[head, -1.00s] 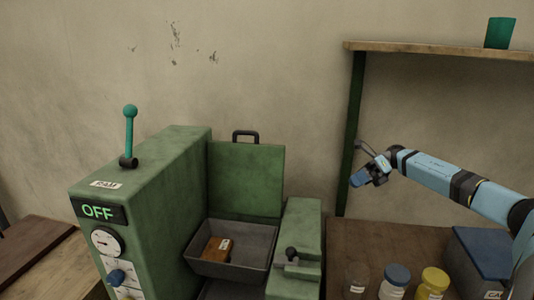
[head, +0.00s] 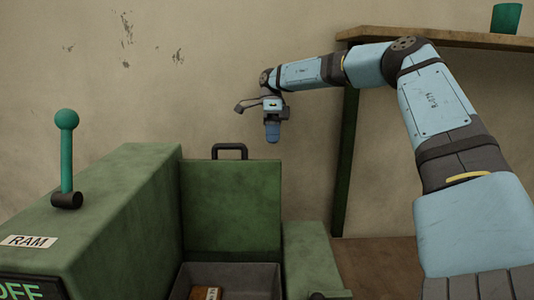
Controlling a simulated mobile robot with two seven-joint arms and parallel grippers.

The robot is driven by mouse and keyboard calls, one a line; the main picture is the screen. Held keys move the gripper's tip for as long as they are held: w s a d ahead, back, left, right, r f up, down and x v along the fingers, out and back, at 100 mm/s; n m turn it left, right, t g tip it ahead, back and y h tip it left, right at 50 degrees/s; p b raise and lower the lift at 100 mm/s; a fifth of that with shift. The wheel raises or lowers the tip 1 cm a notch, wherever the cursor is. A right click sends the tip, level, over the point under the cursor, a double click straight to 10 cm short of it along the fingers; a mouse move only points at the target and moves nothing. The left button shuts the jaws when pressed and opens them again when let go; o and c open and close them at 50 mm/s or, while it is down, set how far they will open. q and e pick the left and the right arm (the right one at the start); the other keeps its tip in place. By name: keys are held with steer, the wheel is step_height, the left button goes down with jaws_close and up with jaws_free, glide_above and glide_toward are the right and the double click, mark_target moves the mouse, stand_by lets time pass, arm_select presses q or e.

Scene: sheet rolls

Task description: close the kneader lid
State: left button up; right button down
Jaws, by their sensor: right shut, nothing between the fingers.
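The kneader lid (head: 232,208) is a green panel with a dark handle (head: 230,147) on its top edge. It stands upright, open, at the back of the kneader's grey trough (head: 250,279). A brown block (head: 205,293) lies in the trough, partly cut off by the picture's lower edge. My right gripper (head: 272,138) is shut and empty, pointing down, up and to the right of the lid handle and apart from it. My left gripper is out of view.
The green kneader housing (head: 110,215) stands at left with a teal-knobbed lever (head: 66,155), a RAM label and a partly visible OFF display. A wooden shelf (head: 450,38) with a green cup (head: 506,18) and a green post (head: 345,160) are at right.

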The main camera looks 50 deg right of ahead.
mark_target(274, 167)
steer(key=x, duration=0.9)
steer(key=shift+s, duration=0.15)
steer(key=shift+s+r, duration=0.1)
steer(key=shift+s, duration=0.05)
